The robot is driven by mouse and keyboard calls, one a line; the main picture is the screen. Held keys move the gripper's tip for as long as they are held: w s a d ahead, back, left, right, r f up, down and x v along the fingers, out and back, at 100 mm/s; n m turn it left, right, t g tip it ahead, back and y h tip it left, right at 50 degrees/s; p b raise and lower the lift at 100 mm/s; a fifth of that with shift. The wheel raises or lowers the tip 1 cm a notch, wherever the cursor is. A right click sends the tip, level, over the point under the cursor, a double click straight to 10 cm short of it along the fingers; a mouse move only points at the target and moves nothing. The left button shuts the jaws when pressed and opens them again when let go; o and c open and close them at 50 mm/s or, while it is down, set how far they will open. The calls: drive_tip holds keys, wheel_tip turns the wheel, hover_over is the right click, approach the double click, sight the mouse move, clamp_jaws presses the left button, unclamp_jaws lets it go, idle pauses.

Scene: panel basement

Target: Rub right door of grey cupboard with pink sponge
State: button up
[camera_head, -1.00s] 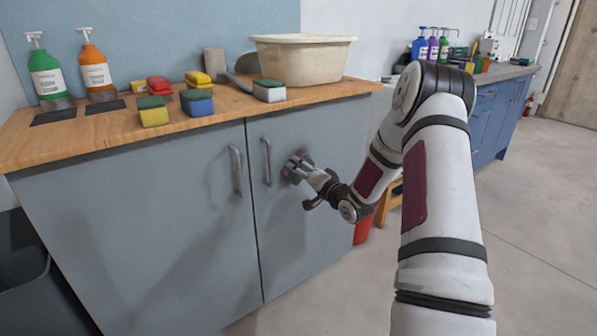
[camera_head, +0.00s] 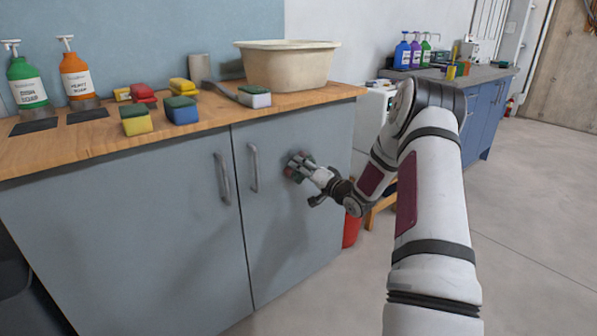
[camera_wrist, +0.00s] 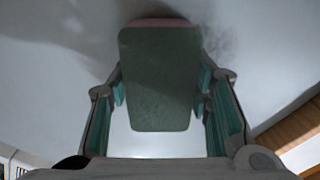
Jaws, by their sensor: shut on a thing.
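The grey cupboard (camera_head: 125,235) has two doors with upright handles. Its right door (camera_head: 300,235) is closed, and its surface fills the background of the wrist view (camera_wrist: 55,75). My gripper (camera_head: 296,168) is at the upper middle of the right door, to the right of its handle. In the wrist view my gripper (camera_wrist: 160,100) is shut on a sponge (camera_wrist: 155,80) with a dark green face and a pink edge at the top. The sponge is at the door surface; exact contact is hard to tell. Dark smudges (camera_wrist: 215,45) show on the door beside the sponge.
The wooden worktop (camera_head: 60,145) holds several other sponges, a green bottle (camera_head: 27,82), an orange bottle (camera_head: 76,75) and a beige basin (camera_head: 287,68). A red bin (camera_head: 351,230) and a wooden stool (camera_head: 382,205) stand right of the cupboard. Open floor lies further right.

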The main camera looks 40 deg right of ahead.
sight(277, 162)
drive_tip(key=shift+d+r+p, duration=0.3)
drive_tip(key=shift+r+p, duration=0.35)
drive_tip(key=shift+r, duration=0.3)
drive_tip(key=shift+a+f, duration=0.1)
drive_tip(key=shift+a, duration=2)
drive_tip(key=shift+a, duration=1.85)
drive_tip(key=shift+s+d+r+p, duration=0.1)
drive_tip(key=shift+s+r+p, duration=0.1)
drive_tip(key=shift+r+p, duration=0.55)
drive_tip(key=shift+w+d, duration=0.15)
drive_tip(key=shift+d, duration=3.7)
drive_tip(key=s+p, duration=0.1)
drive_tip(key=s, duration=0.5)
